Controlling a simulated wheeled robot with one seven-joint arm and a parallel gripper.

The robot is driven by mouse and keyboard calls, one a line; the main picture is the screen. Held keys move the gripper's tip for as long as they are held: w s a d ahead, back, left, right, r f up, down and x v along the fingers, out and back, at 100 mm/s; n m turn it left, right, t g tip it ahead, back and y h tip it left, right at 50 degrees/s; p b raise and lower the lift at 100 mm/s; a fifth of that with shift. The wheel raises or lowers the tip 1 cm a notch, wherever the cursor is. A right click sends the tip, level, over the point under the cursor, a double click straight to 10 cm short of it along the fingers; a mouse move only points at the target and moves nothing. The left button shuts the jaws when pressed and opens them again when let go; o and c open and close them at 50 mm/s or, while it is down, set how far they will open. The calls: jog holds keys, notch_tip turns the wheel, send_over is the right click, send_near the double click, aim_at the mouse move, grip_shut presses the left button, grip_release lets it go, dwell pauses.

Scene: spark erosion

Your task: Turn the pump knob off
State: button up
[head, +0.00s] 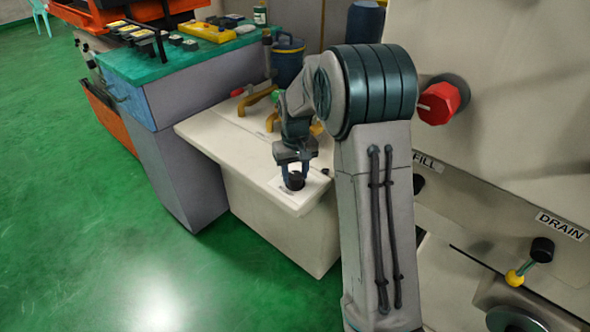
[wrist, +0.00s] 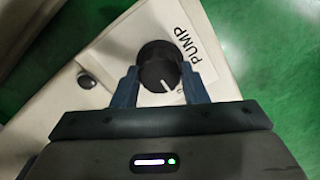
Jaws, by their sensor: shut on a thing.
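The pump knob (wrist: 160,68) is black and round with a white pointer line. In the wrist view the line points toward the lower right, on the side nearer my gripper. A white label reading PUMP (wrist: 186,42) lies beside it. My gripper (wrist: 160,78) has one finger on each side of the knob and is shut on it. In the head view my gripper (head: 294,172) points down over the knob (head: 295,181) near the front corner of the cream tank top (head: 215,136). The markings around the knob are mostly hidden by the finger.
A small dark button (wrist: 88,80) sits left of the knob. Yellow pipes (head: 258,98) and a red handle (head: 238,92) stand farther back on the tank. A large red knob (head: 438,103) and a DRAIN valve (head: 530,262) are on the machine at right. Green floor (head: 120,230) is open at left.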

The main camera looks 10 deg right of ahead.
aim_at(294, 175)
jog(key=shift+n, duration=0.3)
dwell(0.4)
jog(key=o, duration=1)
jog(key=shift+c, duration=0.2)
notch_tip(294, 175, up, 14)
jog(key=p, duration=0.2)
jog(key=shift+a+f, duration=0.1)
